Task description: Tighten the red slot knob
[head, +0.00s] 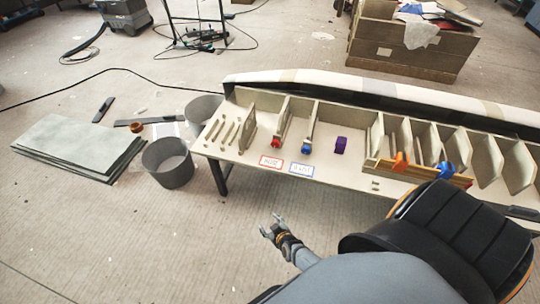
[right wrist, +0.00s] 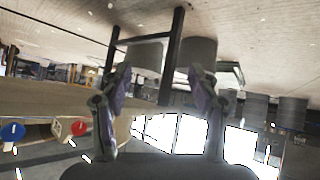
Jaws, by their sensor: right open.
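The red slot knob (head: 275,142) sits on the long pale mould bench, at a slot between upright ribs, behind a red-edged card (head: 271,162). In the right wrist view, which looks upside down, a round red knob face (right wrist: 79,127) shows at the left, outside the fingers. My right gripper (head: 272,226) is open and empty, in front of the bench and apart from the knob. Its two spread fingers (right wrist: 160,85) show in the right wrist view with nothing held. My left gripper is not in view.
A blue knob (head: 307,146) stands right of the red one, behind a blue-edged card (head: 301,170). A purple block (head: 340,145) and an orange clamp (head: 400,161) are farther right. A grey bucket (head: 168,162) stands left of the bench. The floor in front is clear.

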